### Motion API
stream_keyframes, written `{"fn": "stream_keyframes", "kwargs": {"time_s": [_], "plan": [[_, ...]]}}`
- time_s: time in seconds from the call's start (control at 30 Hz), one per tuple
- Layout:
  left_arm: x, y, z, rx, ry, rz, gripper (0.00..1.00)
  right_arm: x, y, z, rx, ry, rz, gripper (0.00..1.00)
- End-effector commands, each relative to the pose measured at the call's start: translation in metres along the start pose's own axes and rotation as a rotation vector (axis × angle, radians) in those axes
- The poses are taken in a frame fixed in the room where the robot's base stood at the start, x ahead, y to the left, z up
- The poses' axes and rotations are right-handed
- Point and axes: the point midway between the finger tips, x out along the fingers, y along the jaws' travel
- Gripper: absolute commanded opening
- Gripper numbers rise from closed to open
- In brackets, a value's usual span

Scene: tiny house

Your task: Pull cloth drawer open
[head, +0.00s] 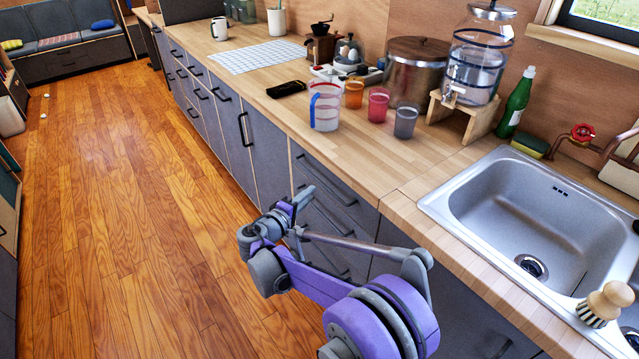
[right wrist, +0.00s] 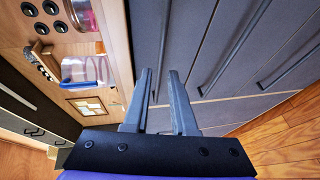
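A stack of dark grey drawers (head: 335,208) with long dark bar handles is below the wooden counter in the head view; the visible fronts look closed. I cannot tell contact with a handle. My left gripper is not in view.
The wooden counter (head: 372,172) holds a measuring pitcher (head: 325,106), several coloured cups and a drink dispenser (head: 478,60). A steel sink (head: 540,215) is at the right.

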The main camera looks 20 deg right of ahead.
Motion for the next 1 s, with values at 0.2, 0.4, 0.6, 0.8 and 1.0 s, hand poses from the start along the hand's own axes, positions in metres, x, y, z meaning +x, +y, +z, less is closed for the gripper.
{"fn": "stream_keyframes", "kwargs": {"time_s": [0.2,0.4,0.6,0.8,1.0], "plan": [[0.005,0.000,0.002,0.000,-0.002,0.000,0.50,0.044,-0.001,0.001,0.000,-0.003,-0.001,0.25],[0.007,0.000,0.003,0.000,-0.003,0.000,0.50,0.071,-0.001,0.001,0.000,-0.003,-0.001,0.25],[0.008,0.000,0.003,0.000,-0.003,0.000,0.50,0.080,-0.001,0.001,0.000,-0.001,-0.002,0.25],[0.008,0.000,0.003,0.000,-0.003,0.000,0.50,0.080,0.000,0.001,0.000,-0.001,-0.002,0.25],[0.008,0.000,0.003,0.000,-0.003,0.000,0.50,0.080,0.000,0.001,0.000,-0.001,-0.002,0.00]]}}
